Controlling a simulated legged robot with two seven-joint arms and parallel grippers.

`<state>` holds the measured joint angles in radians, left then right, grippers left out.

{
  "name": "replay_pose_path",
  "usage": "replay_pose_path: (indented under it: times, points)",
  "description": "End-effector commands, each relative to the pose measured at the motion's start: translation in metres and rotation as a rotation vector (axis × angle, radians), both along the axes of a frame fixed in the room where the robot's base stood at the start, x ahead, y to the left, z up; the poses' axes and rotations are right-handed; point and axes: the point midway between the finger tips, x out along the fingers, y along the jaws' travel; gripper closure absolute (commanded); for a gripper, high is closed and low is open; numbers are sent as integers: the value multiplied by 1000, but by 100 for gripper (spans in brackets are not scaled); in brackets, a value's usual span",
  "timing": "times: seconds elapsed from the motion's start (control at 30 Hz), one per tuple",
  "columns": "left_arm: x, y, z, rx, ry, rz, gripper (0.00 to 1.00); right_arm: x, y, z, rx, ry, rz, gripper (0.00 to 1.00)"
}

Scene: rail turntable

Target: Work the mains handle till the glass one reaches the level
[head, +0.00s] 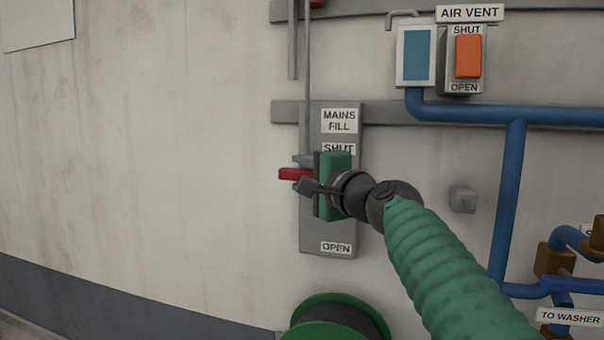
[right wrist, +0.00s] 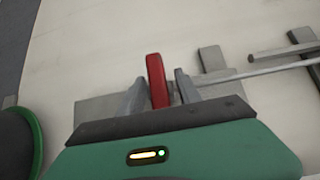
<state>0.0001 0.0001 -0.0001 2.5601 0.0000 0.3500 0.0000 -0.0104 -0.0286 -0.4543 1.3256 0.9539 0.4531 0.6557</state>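The red mains handle (head: 294,174) sticks out to the left of the grey MAINS FILL plate (head: 341,225), just below the SHUT label and well above the OPEN label. My right gripper (head: 302,186) is at the handle, its green body covering part of the plate. In the right wrist view the red handle (right wrist: 157,80) stands between the two grey fingers (right wrist: 160,92), with a narrow gap on each side. A white-framed box with a blue face (head: 416,54) is at the upper right; I cannot tell whether it is the glass, and I see no level mark. My left gripper is out of view.
An AIR VENT switch (head: 467,57) with an orange rocker is beside the blue-faced box. Blue pipes (head: 508,190) run down the right side, to brass fittings. A green-rimmed reel (head: 335,318) is below the plate.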

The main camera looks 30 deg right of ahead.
Motion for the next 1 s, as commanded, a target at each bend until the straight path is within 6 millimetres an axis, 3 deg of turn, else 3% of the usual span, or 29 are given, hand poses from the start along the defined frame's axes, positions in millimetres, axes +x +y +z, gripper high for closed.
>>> replay_pose_path:
  times: [0.03,0.3,1.0]
  points:
    - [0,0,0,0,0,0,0,0,0,0,0,0,-1,68]
    - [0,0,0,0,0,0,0,1,0,0,-1,1,-3,100]
    - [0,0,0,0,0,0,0,1,2,0,0,2,2,100]
